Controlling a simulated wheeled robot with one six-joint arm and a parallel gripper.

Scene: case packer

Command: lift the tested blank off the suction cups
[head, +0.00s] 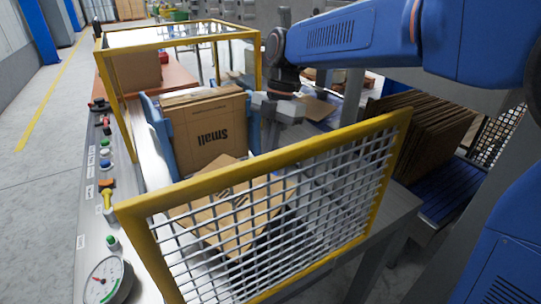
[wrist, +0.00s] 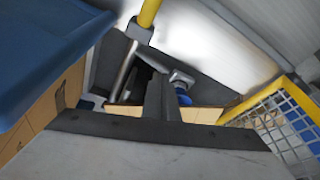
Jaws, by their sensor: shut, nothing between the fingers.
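A brown cardboard blank (head: 208,132) printed "Small" stands nearly upright between blue side parts in the head view. I cannot tell whether this is the tested one. More cardboard (head: 230,222) with dark markings lies lower, behind the mesh guard. My gripper (head: 270,114) is just right of the upright blank, shut and empty. In the wrist view my shut fingers (wrist: 160,98) are in the middle, with a brown cardboard edge (wrist: 205,115) beside them. A small blue round part (wrist: 183,89) on a grey fitting is close by; I cannot tell whether it is a suction cup.
A yellow-framed mesh guard (head: 262,168) stands in front of the work area. A yellow-framed clear enclosure (head: 182,30) is behind. Several blanks (head: 425,125) stand in a row at right. A panel with buttons and a gauge (head: 103,278) runs along the left.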

